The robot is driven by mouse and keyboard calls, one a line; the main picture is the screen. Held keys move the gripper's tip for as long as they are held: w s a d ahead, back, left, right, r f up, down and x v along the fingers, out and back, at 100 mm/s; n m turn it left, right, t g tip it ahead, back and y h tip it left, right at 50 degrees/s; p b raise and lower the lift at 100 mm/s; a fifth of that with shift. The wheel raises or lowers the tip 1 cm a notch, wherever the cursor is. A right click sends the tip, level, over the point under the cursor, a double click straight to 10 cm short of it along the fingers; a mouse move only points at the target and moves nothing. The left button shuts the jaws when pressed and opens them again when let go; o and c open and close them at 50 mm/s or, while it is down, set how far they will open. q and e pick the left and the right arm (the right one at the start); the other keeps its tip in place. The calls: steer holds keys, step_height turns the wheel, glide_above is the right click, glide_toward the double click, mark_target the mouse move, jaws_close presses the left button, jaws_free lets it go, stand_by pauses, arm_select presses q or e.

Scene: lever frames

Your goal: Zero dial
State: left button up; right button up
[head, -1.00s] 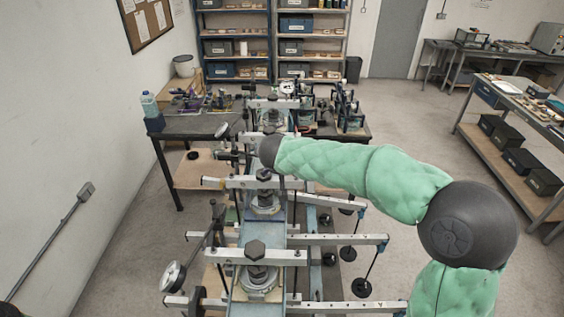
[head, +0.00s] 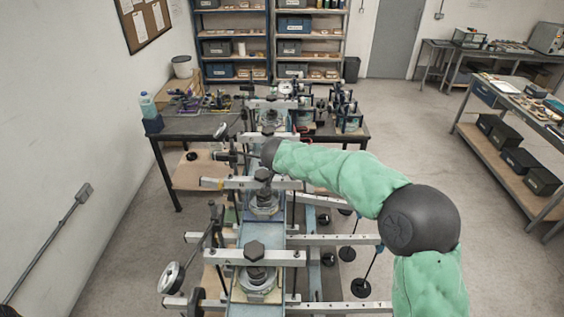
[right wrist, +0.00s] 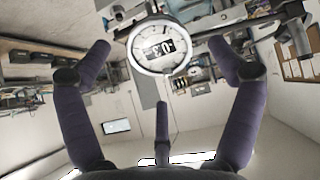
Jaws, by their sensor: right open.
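A round dial gauge (right wrist: 158,46) with a white face, a pale rim and a dark digit window shows in the right wrist view. The digits look like a 0 and a 3, but I cannot read them surely. My right gripper (right wrist: 158,56) is open, its dark purple fingers spread on either side of the dial in the picture, and I see nothing held. In the head view my green-sleeved right arm reaches in from the right to the row of lever frames (head: 256,228). Its fingers are not clear there. My left gripper is not in view.
Another dial (head: 171,278) stands at the near left of the frames. Lever beams (head: 330,240) stick out to the right with hanging black weights (head: 347,254). A dark table (head: 185,128) with a bottle (head: 149,106) stands behind. Floor at the right is clear.

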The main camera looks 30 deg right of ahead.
steer(key=shift+p+x, duration=0.45)
steer(key=shift+x, duration=1.9)
steer(key=c, duration=1.2)
